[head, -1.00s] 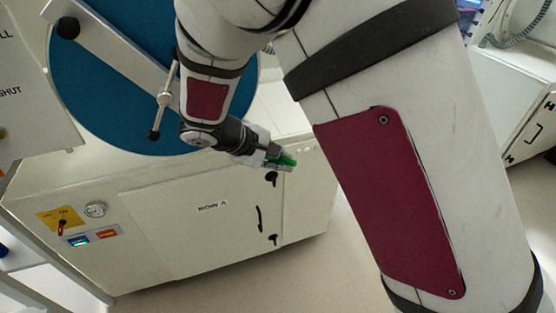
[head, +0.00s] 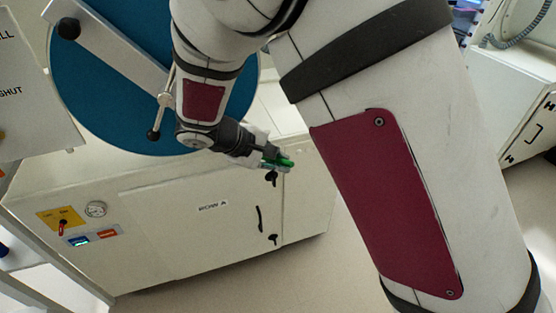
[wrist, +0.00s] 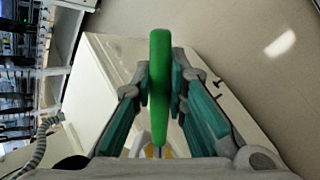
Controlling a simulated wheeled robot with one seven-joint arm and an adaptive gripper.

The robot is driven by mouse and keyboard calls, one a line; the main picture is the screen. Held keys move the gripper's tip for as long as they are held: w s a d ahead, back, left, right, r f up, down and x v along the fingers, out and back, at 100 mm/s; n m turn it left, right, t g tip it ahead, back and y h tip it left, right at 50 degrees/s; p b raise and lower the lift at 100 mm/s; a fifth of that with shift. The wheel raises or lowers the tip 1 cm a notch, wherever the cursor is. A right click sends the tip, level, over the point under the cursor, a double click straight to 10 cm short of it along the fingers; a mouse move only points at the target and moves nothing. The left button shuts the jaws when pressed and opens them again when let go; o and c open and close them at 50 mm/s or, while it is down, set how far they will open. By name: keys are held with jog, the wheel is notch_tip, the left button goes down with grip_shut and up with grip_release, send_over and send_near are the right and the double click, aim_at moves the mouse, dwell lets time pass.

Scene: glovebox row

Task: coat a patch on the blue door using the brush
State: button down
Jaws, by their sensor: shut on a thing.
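The blue door (head: 105,95) is a large round disc at the upper left in the head view, with a pale bar across it and a metal handle. My arm covers its right part. My gripper (head: 277,163) is to the right of the door and below its middle, apart from it in the picture. In the wrist view my gripper (wrist: 160,88) has its two teal fingers closed on the green handle of the brush (wrist: 160,65). The brush's green part also shows in the head view (head: 286,162). Its bristles cannot be made out.
A white cabinet (head: 165,245) stands below the door, with a gauge (head: 95,209), a yellow switch plate (head: 60,219) and black latches. A white sign panel (head: 30,95) is at the far left. Another white cabinet (head: 500,100) is at the right. Floor (head: 330,265) shows between.

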jog(key=shift+a, duration=0.4)
jog(key=shift+d, duration=0.65)
dwell(1.6)
jog(key=shift+s+d+p, duration=0.3)
jog(key=shift+s+p, duration=0.1)
jog(key=shift+s, duration=0.55)
jog(key=shift+s+d+p, duration=0.25)
jog(key=shift+s+p, duration=0.15)
jog(key=shift+s, duration=0.55)
jog(key=shift+s+d+p, duration=0.3)
jog(key=shift+s+p, duration=0.1)
jog(key=shift+s, duration=0.65)
